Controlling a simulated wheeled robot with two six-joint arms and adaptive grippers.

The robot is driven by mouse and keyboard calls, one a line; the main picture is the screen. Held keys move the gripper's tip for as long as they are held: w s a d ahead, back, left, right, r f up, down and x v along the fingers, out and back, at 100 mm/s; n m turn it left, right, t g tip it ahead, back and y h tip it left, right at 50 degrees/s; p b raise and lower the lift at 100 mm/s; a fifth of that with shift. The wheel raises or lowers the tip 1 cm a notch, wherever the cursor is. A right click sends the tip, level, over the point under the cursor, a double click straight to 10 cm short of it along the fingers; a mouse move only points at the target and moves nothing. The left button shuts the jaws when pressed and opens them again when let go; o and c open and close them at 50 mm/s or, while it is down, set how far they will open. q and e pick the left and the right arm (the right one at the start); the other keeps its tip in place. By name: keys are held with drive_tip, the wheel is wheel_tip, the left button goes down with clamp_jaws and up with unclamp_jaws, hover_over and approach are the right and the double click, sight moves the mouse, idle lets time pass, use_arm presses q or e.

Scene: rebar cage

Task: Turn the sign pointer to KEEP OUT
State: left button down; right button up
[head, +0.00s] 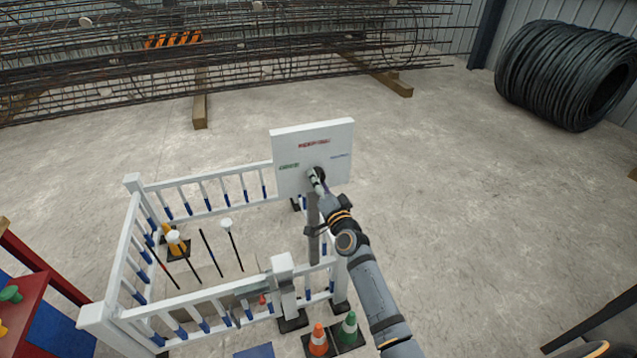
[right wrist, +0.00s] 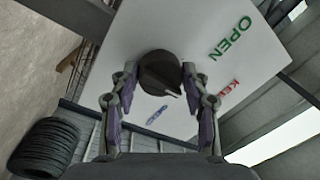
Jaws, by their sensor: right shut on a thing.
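The white sign board (head: 335,140) stands at the fence corner, with red lettering at its top, green at left and blue at right. The right wrist view shows the board tilted, with green OPEN (right wrist: 231,40), partly covered red lettering (right wrist: 222,92) and small blue lettering (right wrist: 157,115). The dark round pointer knob (right wrist: 158,68) is at the board's middle. Its pale tip (right wrist: 177,94) points down-right, between the red and blue lettering in that view. My right gripper (head: 317,176) is shut on the knob, one finger on each side (right wrist: 160,85). My left gripper is out of view.
A white fence (head: 205,176) encloses several posts below left of the board. Orange (head: 319,340) and green (head: 348,328) cones stand near my right arm. A rebar cage (head: 220,55) lies behind, and a black wire coil (head: 560,75) is at right. Floor right of the board is clear.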

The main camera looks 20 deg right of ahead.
idle(0.3)
drive_tip(key=o, duration=1.2)
drive_tip(key=shift+c, duration=0.2)
drive_tip(key=shift+s, duration=0.1)
drive_tip(key=s, duration=1.1)
drive_tip(key=shift+s+d+f, duration=0.4)
drive_tip(key=shift+d, duration=0.05)
drive_tip(key=shift+f, duration=0.1)
